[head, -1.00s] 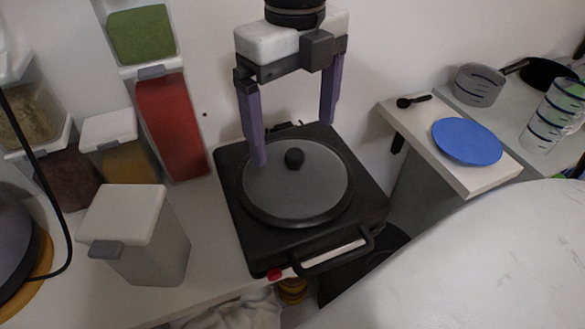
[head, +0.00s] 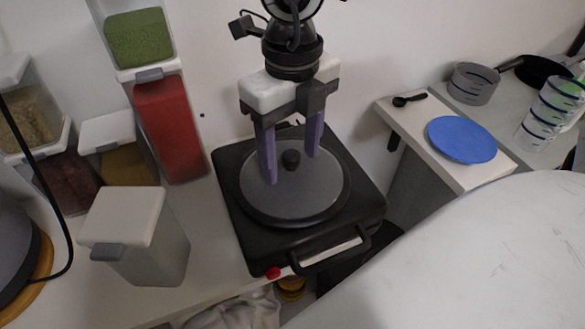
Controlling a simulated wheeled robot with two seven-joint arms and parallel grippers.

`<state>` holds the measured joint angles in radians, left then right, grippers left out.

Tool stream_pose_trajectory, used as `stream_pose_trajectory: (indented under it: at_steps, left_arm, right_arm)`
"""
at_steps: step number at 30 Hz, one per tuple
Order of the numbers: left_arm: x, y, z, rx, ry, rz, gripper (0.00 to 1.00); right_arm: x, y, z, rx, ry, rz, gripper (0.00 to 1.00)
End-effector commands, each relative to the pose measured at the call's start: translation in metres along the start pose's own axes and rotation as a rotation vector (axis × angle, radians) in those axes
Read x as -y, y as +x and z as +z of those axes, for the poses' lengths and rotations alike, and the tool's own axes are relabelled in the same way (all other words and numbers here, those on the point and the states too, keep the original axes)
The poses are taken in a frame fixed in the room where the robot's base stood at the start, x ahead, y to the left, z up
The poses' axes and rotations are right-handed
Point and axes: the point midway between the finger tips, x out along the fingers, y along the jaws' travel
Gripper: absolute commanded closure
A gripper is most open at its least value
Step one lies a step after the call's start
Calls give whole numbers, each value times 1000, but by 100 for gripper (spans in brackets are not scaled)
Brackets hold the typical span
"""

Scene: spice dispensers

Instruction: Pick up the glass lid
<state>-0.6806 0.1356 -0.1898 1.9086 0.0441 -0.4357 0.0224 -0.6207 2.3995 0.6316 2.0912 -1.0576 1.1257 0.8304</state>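My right gripper (head: 291,168) comes down from above with two purple fingers. Whether the fingertips touch the lid is hard to tell. My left gripper is not in view.
Spice containers stand on the left: one with green contents (head: 138,38), a red one (head: 171,125) and a white-lidded canister (head: 135,235). On the right, a side shelf holds a blue disc (head: 462,139) and a black spoon (head: 410,99). A large white surface (head: 480,260) fills the lower right.

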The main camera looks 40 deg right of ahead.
Motion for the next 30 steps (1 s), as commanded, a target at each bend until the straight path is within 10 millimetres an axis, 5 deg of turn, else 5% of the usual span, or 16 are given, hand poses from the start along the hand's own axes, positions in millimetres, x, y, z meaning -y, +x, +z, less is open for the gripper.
stream_pose_trajectory:
  at_steps: [9,23,30]
  left_arm:
    - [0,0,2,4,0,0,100]
    - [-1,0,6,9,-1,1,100]
    - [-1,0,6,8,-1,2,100]
  right_arm:
    - [2,6,-4,-17,1,-3,100]
    - [2,3,-5,-19,-1,-5,100]
    - [2,-31,-2,-9,1,-5,100]
